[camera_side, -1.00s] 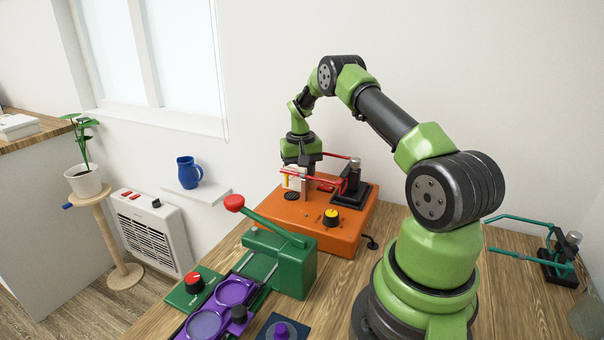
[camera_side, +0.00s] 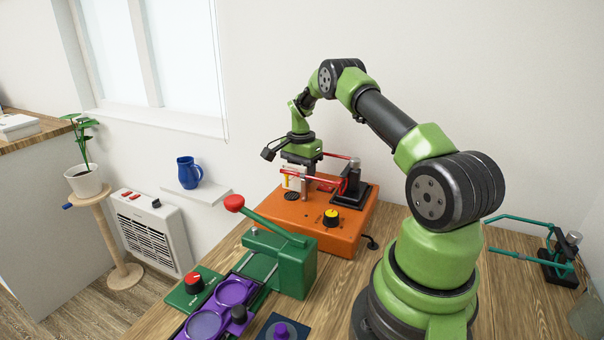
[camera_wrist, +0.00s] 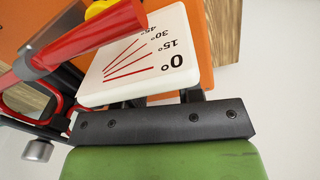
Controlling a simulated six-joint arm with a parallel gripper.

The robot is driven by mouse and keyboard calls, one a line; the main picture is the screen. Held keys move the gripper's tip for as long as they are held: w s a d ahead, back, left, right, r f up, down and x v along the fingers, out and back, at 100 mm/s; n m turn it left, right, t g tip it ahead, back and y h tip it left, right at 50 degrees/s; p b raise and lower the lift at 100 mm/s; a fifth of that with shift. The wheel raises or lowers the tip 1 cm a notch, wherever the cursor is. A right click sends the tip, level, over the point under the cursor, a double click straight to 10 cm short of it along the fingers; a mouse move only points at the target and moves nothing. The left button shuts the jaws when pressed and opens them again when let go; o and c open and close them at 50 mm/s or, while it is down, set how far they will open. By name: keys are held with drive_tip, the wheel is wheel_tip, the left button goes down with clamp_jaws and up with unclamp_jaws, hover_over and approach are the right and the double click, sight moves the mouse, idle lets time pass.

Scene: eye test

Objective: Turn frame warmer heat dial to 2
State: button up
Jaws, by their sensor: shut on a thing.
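The orange frame warmer (camera_side: 306,226) stands on the wooden table in the side view. Its heat dial (camera_side: 331,217) is a black knob with a yellow top on the front right of the warmer; its setting is too small to read. My gripper (camera_side: 303,192) is above the far left of the warmer, well away from the dial. It appears shut on a temple of the red glasses frame (camera_side: 344,185); its fingertips are partly hidden. In the wrist view, a red bar (camera_wrist: 85,48) crosses a white angle card (camera_wrist: 150,65) marked 0° to 45°.
A black clamp stand (camera_side: 372,193) holds the glasses at the warmer's right. A green press (camera_side: 285,262) with a red-knobbed lever stands in front. A green base (camera_side: 188,299) carries another red-topped dial. Teal glasses (camera_side: 530,255) sit far right.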

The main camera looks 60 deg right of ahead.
drive_tip(key=shift+m, duration=0.8)
drive_tip(key=o, duration=0.9)
wheel_tip(320, 180, up, 10)
drive_tip(key=shift+w, duration=0.15)
